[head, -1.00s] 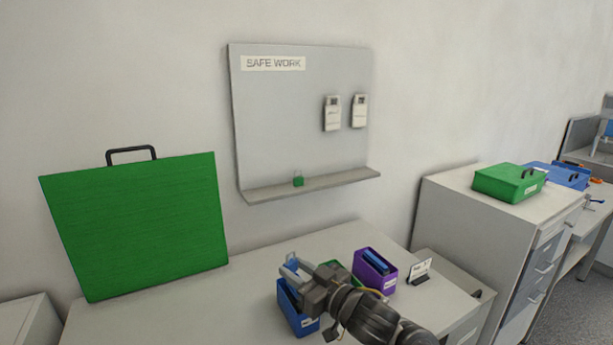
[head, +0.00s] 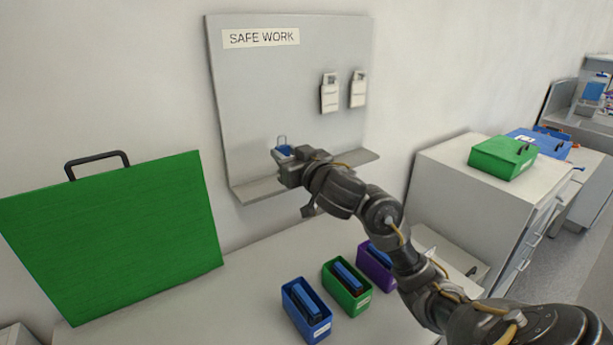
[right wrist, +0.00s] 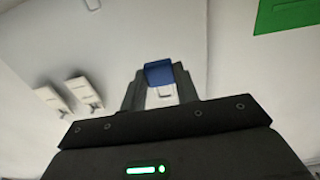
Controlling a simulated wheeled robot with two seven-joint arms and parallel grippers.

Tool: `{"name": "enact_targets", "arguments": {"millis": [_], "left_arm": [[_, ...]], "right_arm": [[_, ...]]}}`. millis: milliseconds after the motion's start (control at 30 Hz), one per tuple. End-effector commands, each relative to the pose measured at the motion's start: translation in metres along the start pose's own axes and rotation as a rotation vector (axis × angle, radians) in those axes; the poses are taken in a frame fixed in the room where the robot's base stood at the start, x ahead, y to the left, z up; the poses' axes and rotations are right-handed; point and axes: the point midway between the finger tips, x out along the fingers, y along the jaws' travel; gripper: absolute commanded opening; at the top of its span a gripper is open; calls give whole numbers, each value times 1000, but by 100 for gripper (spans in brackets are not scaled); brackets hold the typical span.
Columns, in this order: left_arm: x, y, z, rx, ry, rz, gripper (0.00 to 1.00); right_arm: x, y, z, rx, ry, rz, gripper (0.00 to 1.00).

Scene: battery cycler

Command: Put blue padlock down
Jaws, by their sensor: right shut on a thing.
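The blue padlock (head: 284,151) is between the fingers of my right gripper (head: 283,155), held upright with its shackle up, in front of the grey board above its shelf. In the right wrist view the blue padlock (right wrist: 159,74) shows between the fingertips of my right gripper (right wrist: 160,88), which is shut on it. The shelf (head: 258,191) runs along the bottom of the SAFE WORK board (head: 260,90). The gripper hides part of the shelf, and the green padlock seen there earlier does not show. My left gripper is not in view.
Blue (head: 319,329), green (head: 351,307) and purple (head: 367,257) bins stand on the table below my right arm. Two white tags (head: 329,95) hang on the board. A big green case (head: 110,235) stands at left. Cabinets are at right.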

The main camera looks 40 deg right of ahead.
Motion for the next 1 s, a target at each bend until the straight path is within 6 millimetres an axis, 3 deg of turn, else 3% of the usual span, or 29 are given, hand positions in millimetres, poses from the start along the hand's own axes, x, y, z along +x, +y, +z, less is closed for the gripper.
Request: {"name": "enact_targets", "arguments": {"millis": [33,200,400,767,1000], "left_arm": [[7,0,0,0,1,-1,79],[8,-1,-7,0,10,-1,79],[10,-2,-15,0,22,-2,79],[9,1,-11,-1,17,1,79],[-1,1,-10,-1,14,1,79]], "right_arm": [[7,13,11,0,-5,5,14],[31,50,29,3,-6,2,14],[47,73,63,4,-5,-3,14],[54,83,78,2,0,-5,14],[58,88,108,4,-4,-6,14]]}}
